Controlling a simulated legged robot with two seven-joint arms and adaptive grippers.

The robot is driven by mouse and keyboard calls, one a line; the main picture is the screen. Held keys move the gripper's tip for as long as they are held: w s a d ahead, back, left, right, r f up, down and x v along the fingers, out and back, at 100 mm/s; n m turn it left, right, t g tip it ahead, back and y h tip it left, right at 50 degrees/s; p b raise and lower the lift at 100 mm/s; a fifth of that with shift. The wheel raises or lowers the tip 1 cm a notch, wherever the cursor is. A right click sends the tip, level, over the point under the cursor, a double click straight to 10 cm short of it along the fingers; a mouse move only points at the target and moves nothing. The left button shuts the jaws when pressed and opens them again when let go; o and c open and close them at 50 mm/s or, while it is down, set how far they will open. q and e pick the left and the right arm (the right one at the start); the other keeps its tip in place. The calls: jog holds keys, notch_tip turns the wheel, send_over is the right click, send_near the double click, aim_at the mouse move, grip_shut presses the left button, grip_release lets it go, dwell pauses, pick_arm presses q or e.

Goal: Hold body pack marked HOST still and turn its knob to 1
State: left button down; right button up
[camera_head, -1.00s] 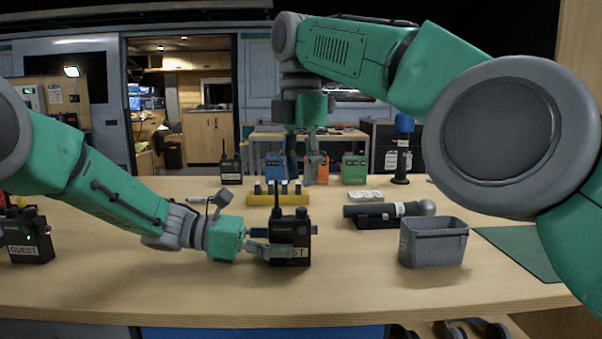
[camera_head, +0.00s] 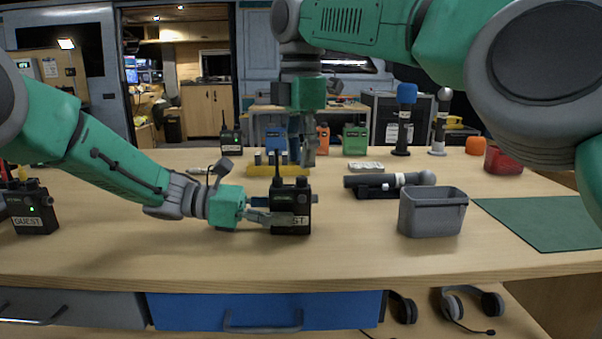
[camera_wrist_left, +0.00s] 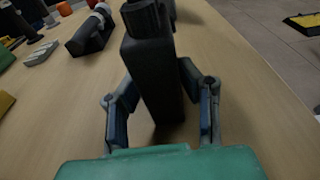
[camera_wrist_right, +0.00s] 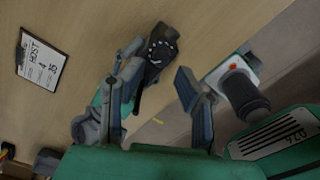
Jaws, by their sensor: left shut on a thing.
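A black body pack (camera_head: 291,212) with a stub antenna stands upright on the table. Its label shows only "ST"; the rest is hidden behind a finger. My left gripper (camera_head: 272,217) is shut on it from the left; in the left wrist view the pack (camera_wrist_left: 152,75) sits between the fingers. Its top knob, a black dial with white marks (camera_wrist_right: 160,45), shows in the right wrist view; its setting is too small to read. My right gripper (camera_wrist_right: 160,68) is open, pointing down above the pack, apart from the knob. Another pack, labelled GUEST (camera_head: 31,208), stands far left.
A grey bin (camera_head: 432,213) and a dark microphone (camera_head: 385,181) are right of the pack. A yellow rack (camera_head: 262,170) and coloured packs stand behind. A clipboard (camera_wrist_right: 41,60) reading HOST shows in the right wrist view. The table's front is clear.

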aim_at(301, 177)
jog(key=shift+f, duration=1.85)
jog(key=m, duration=0.5)
jog(key=shift+m, duration=0.3)
jog(key=m, duration=0.5)
jog(key=shift+c, duration=0.3)
grip_shut()
